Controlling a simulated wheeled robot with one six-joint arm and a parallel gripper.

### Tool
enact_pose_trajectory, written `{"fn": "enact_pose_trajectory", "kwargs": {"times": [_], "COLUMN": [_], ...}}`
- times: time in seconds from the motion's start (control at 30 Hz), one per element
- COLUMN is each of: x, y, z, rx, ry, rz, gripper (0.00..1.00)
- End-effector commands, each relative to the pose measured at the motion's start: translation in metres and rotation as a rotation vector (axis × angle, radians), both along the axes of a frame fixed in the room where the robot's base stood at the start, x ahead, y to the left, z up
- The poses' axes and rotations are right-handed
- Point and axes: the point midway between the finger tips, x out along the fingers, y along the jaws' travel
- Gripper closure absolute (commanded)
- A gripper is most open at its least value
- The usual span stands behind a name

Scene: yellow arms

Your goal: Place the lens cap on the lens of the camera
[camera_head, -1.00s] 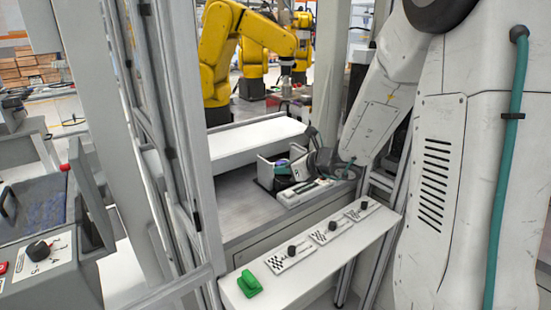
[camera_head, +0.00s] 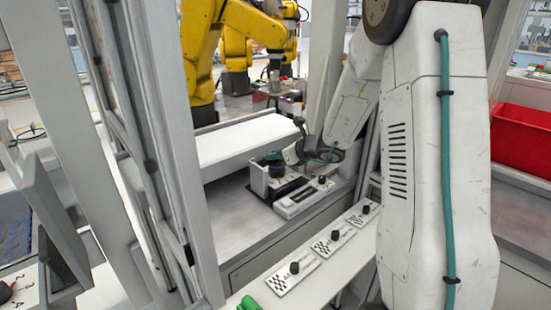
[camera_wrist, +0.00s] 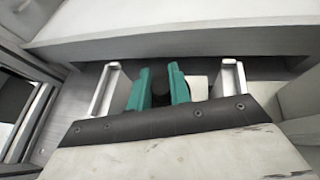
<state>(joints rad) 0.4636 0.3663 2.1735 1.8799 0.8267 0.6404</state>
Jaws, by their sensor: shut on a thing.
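My gripper (camera_wrist: 160,84) has teal fingers and is shut on a dark round piece, apparently the lens cap (camera_wrist: 160,98). In the head view the gripper (camera_head: 275,156) is low over a white-walled holder on the bench, partly hidden by my wrist. A dark rounded object (camera_head: 277,171), possibly the camera or its lens, sits just below the fingertips. I cannot tell the lens apart from the cap, nor whether they touch.
White upright walls (camera_wrist: 107,92) stand left and right of the fingers. A white box (camera_head: 304,196) with a dark knob is beside the holder. A panel with several knobs (camera_head: 340,234) runs in front, and a grey post (camera_head: 165,150) stands left. A red bin (camera_head: 522,140) is far right.

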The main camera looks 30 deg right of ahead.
Motion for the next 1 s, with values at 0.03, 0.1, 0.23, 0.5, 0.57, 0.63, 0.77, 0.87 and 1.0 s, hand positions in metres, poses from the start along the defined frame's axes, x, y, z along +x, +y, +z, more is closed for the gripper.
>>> {"fn": "enact_pose_trajectory", "kwargs": {"times": [0.03, 0.1, 0.23, 0.5, 0.57, 0.63, 0.77, 0.87, 1.0], "x": [0.000, 0.000, -0.001, -0.001, -0.001, -0.001, -0.001, -0.001, -0.006], "y": [-0.001, -0.001, -0.002, -0.003, -0.003, -0.003, -0.003, -0.002, -0.006], "z": [-0.009, -0.015, -0.018, -0.021, -0.020, -0.020, -0.020, -0.020, -0.014], "rx": [0.002, 0.002, 0.000, 0.000, 0.000, 0.000, 0.000, -0.001, -0.001], "ry": [0.004, 0.003, 0.001, 0.001, 0.001, 0.001, 0.001, 0.001, 0.000], "rz": [-0.001, -0.003, -0.002, -0.004, -0.004, -0.004, -0.004, -0.003, -0.006], "gripper": [1.00, 1.00, 1.00, 1.00, 0.66, 0.59, 0.59, 0.59, 0.59]}}
